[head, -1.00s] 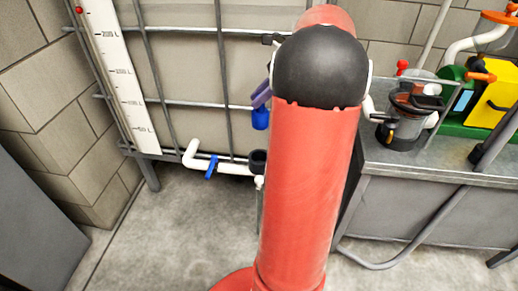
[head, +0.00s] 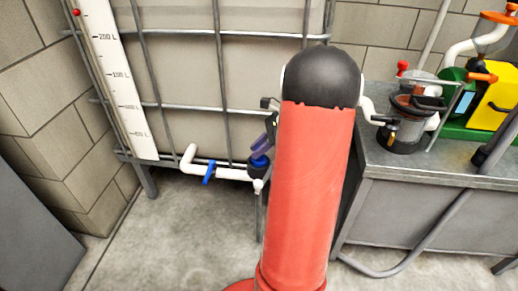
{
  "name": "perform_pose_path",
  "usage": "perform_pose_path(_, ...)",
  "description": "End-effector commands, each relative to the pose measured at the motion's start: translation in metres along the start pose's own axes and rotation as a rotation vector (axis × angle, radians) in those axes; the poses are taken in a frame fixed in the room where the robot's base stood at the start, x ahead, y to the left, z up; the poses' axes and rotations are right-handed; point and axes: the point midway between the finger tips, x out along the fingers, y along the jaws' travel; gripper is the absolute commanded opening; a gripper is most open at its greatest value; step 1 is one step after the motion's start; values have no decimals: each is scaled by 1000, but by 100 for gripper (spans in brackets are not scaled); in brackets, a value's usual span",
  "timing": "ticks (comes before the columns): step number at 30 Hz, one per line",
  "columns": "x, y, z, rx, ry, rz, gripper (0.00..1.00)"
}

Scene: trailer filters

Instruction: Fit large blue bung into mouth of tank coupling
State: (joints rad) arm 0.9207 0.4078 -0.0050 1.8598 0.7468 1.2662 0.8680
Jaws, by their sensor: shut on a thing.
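The large blue bung (head: 259,161) is held below my gripper (head: 262,147), whose purple fingers are shut on its top. The bung is at the mouth of the black tank coupling (head: 256,172), which stands at the right end of the white pipe (head: 232,172). The bung covers the mouth, and only a little of the dark coupling shows below it. How deep the bung sits in the mouth cannot be told. My red arm hides the area just right of the gripper.
The caged tank (head: 185,75) stands right behind the coupling, with metal bars close to my gripper. A blue valve handle (head: 209,172) is on the pipe to the left. A metal bench (head: 430,170) with a pump filter (head: 402,128) stands at right. The floor in front is clear.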

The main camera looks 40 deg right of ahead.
Motion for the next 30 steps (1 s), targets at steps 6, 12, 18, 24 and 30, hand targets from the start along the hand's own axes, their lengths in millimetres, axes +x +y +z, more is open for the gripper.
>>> perform_pose_path(6, 0, 0, 0, -1, 0, -1, 0)
perform_pose_path(12, 1, 0, -1, 0, 1, -1, 37)
perform_pose_path(18, 1, 0, -1, 0, 1, -1, 43)
perform_pose_path(24, -4, 0, 0, 0, 1, -2, 43)
perform_pose_path(30, -36, -1, 1, 0, 2, -5, 43)
